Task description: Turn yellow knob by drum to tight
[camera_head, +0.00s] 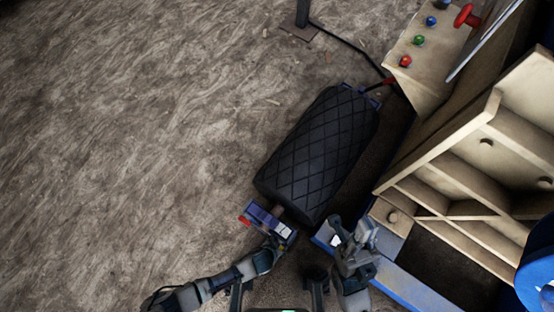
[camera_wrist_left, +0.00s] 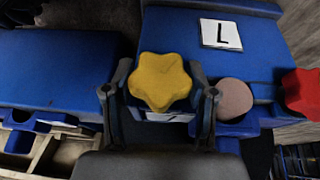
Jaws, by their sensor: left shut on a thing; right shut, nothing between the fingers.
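The yellow knob (camera_wrist_left: 160,81) is star-shaped and sits on a blue bracket in the left wrist view. My left gripper (camera_wrist_left: 160,100) has one finger on each side of the knob and is shut on it. In the head view my left gripper (camera_head: 280,243) reaches the blue bracket (camera_head: 262,217) at the near end of the black drum (camera_head: 320,155); the knob itself is hidden there. My right gripper (camera_head: 345,238) is shut and empty, to the right of the drum's near end, above the blue frame.
A red knob (camera_wrist_left: 302,91) and a label marked L (camera_wrist_left: 221,34) are on the blue bracket. The beige crusher body (camera_head: 465,165) with ribs stands at the right. A panel (camera_head: 425,50) with coloured buttons is at the top right. Bare ground lies to the left.

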